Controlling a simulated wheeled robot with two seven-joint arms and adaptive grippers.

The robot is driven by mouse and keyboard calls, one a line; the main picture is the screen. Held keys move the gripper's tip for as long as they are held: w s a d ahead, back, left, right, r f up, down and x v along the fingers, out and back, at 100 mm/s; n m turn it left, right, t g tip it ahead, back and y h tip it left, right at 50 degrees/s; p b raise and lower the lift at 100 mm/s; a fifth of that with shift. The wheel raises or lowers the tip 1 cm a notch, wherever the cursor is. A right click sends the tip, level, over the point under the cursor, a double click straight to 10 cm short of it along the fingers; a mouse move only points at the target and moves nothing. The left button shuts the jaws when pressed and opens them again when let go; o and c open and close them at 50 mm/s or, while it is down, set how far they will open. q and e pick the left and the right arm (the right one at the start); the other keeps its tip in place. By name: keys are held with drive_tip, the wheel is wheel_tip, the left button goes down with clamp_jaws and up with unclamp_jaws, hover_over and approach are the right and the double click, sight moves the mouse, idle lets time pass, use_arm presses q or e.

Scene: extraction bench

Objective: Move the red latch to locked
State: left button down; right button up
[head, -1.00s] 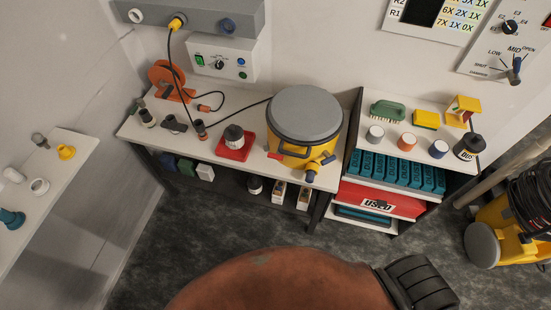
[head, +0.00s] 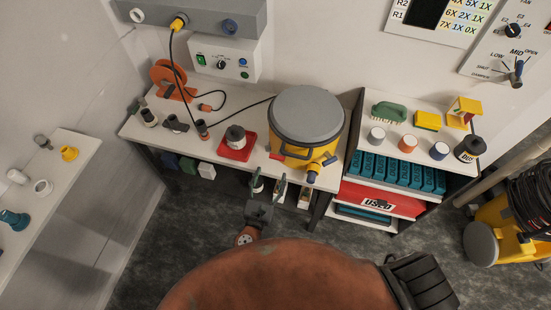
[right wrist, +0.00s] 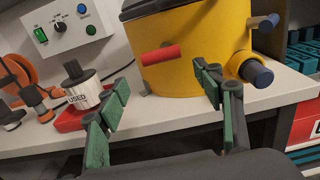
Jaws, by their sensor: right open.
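The red latch (head: 277,157) sticks out low on the front left of the yellow canister (head: 314,158), which has a grey lid. In the right wrist view the red latch (right wrist: 160,55) is a short, roughly level red bar on the canister's (right wrist: 190,50) side. My right gripper (head: 269,184) is open and empty in front of the bench edge, below the latch in the head view. In the right wrist view its green-padded fingers (right wrist: 162,84) are spread to either side of the latch, apart from it. My left gripper is not in view.
A capped spout (right wrist: 255,73) and a blue-tipped lever (right wrist: 268,22) project on the canister's right. A jar labelled USED (right wrist: 82,90) stands on a red base to the left. The bench edge (right wrist: 170,124) lies before the canister. A shelf unit (head: 341,192) stands right.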

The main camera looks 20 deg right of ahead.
sight(277, 159)
drive_tip(key=x, duration=0.7)
drive_tip(key=shift+w+d+r+b, duration=0.25)
drive_tip(key=shift+d+b, duration=0.05)
drive_tip(key=shift+d, duration=0.05)
drive_tip(key=shift+c, duration=0.5)
